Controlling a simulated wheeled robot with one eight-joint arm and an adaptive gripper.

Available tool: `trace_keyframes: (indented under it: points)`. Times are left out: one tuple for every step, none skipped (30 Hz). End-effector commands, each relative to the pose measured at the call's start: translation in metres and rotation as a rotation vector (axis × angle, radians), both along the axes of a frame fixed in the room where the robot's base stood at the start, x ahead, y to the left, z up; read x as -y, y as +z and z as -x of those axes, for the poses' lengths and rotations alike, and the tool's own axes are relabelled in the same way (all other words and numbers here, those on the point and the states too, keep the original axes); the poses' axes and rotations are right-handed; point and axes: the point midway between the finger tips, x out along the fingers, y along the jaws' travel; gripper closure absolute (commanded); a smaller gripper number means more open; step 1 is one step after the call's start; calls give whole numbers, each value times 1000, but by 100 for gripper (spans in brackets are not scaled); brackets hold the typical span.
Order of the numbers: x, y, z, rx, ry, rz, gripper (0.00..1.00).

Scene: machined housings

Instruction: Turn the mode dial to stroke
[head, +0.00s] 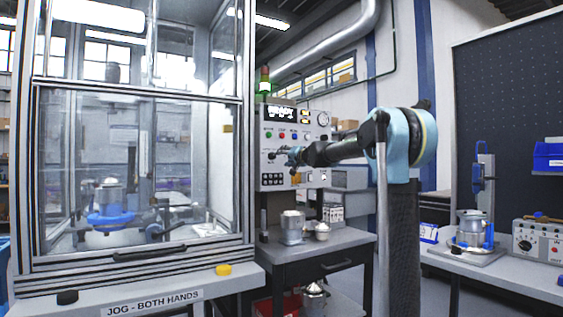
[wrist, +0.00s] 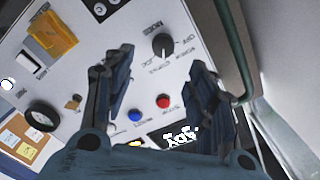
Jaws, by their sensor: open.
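The mode dial (wrist: 163,45) is a black round knob on the light grey control panel (wrist: 95,75), with small printed labels around it that are too blurred to read surely. Its pointer direction is hard to tell. My gripper (wrist: 160,75) is open and empty. In the wrist view its two fingers stand either side of the dial's line, with the dial beyond the tips and no contact visible. In the head view my gripper (head: 287,156) is at the panel's front, close to the dial at its lower left.
In the wrist view a blue button (wrist: 134,116) and a red button (wrist: 163,101) sit between the fingers. An orange cover (wrist: 50,40) and a round gauge (wrist: 42,115) are at left. A glazed enclosure (head: 140,97) stands left of the panel; a drawer bench (head: 345,240) is below.

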Motion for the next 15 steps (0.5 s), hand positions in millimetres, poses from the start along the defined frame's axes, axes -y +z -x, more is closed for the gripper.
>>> trace_keyframes:
  points:
    - [3,0,4,0,-1,0,48]
    - [5,0,6,0,-1,0,48]
    - [6,0,8,-1,-1,0,48]
    - [7,0,9,0,0,0,48]
    - [7,0,10,0,0,0,48]
    - [8,0,11,0,0,0,48]
    - [8,0,12,0,0,0,48]
    - [8,0,12,0,0,0,48]
    - [9,0,12,0,0,0,48]
    - [9,0,13,0,0,0,48]
    - [9,0,13,0,0,0,48]
    - [9,0,12,0,0,0,48]
    - [9,0,12,0,0,0,48]
    - [9,0,12,0,0,0,48]
    - [9,0,12,0,0,0,48]
